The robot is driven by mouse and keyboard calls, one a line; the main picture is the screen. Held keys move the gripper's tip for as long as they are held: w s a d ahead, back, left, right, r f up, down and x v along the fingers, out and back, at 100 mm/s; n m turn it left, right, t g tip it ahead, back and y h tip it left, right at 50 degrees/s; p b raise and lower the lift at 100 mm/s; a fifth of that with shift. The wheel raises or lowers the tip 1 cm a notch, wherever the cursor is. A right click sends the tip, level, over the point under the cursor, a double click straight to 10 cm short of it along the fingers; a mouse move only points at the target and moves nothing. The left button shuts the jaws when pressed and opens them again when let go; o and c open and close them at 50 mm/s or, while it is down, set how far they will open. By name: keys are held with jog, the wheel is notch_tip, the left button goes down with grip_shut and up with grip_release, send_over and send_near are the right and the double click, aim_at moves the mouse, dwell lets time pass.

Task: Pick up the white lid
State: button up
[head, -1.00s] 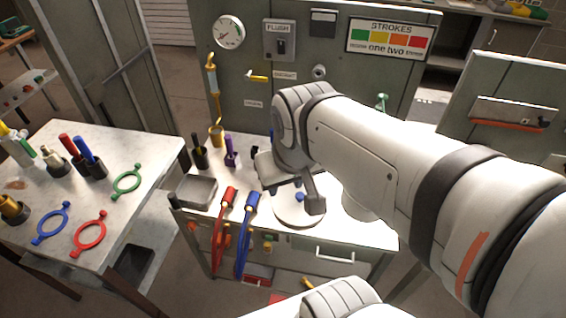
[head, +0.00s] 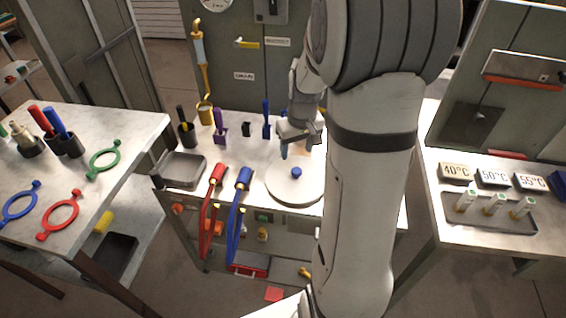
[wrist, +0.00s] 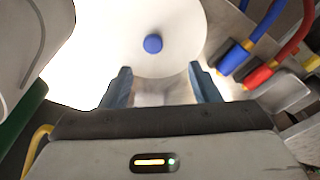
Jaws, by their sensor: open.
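The white lid (head: 290,186) is a round disc with a blue knob (head: 296,172) at its middle, lying on the bench top. Its right edge is partly hidden by my arm in the head view. In the wrist view the lid (wrist: 178,30) fills the upper middle, and its blue knob (wrist: 153,44) lies ahead of the fingers. My gripper (wrist: 160,82) is open with nothing between its fingers. In the head view my gripper (head: 298,150) is near the knob, on its far side. Whether the fingers touch the lid cannot be told.
Red (head: 217,174) and blue (head: 244,178) hoses stand left of the lid, beside a metal tray (head: 180,170). Several tools stand behind, including a blue one (head: 266,122). A left table (head: 120,130) holds coloured rings. A right table holds a tray with vials (head: 490,212).

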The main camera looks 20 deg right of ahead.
aim_at(297, 170)
jog(key=f, duration=0.3)
jog(key=w+d+f, duration=0.1)
jog(key=f, duration=0.6)
jog(key=shift+w+d+f, duration=0.15)
jog(key=shift+w, duration=0.2)
jog(key=shift+c, duration=0.5)
grip_shut()
